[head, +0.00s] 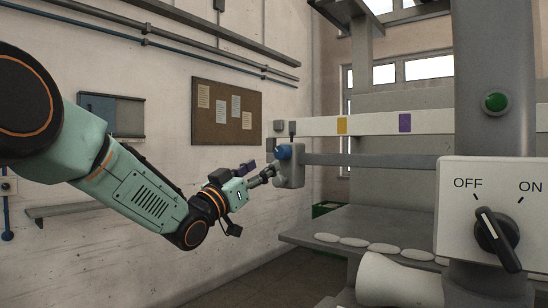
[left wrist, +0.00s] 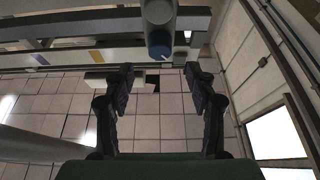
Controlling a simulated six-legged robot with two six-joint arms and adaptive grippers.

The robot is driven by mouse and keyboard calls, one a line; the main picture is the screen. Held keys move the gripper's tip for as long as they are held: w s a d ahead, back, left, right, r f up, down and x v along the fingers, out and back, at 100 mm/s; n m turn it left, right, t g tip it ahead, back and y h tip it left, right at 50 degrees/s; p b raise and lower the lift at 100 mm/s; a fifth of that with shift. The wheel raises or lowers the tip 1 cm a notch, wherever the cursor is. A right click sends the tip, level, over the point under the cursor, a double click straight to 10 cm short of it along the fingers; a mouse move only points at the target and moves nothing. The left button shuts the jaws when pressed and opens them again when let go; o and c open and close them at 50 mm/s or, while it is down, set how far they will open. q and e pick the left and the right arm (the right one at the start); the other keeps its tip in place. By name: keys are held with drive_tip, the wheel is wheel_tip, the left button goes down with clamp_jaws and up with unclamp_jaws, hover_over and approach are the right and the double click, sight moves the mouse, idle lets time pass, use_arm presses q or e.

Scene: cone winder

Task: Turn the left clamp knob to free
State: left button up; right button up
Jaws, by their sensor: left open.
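The left clamp knob (head: 284,152) is blue and sits on a grey clamp block (head: 291,172) at the left end of the machine's rail. In the left wrist view the blue knob (left wrist: 160,43) shows at top centre, with a small white mark at its right. My left gripper (head: 264,177) is close to the clamp block in the head view, a little below and left of the knob. In the left wrist view its two dark fingers (left wrist: 160,72) are spread apart, with the knob beyond the tips and nothing between them. My right gripper is out of view.
A grey rail (head: 390,160) and a white beam with yellow and purple tags run right from the clamp. A box with an OFF/ON switch (head: 495,235) and a green button (head: 495,101) stand at right. White discs lie on the grey table (head: 340,222). The wall is at left.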

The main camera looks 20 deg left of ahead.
sight(279, 157)
use_arm(q)
drive_tip(key=x, duration=0.2)
drive_tip(key=p+x, duration=0.1)
drive_tip(key=x, duration=0.3)
drive_tip(key=shift+w+d+f+p, duration=0.1)
drive_tip(key=shift+w+d+p, duration=0.2)
drive_tip(key=shift+w, duration=0.1)
drive_tip(key=shift+s+a+r, duration=0.25)
drive_tip(key=shift+s+a, duration=0.05)
drive_tip(key=shift+a, duration=0.1)
drive_tip(key=shift+w+d+f, duration=0.1)
drive_tip(key=shift+w+d, duration=0.05)
drive_tip(key=shift+w, duration=0.1)
drive_tip(key=shift+c, duration=0.3)
drive_tip(key=shift+w+d+f, duration=0.1)
drive_tip(key=shift+w+d, duration=0.1)
drive_tip(key=shift+d, duration=0.05)
drive_tip(key=c, duration=0.3)
drive_tip(key=shift+s+a, duration=0.2)
drive_tip(key=shift+a, duration=0.05)
drive_tip(key=c, duration=0.8)
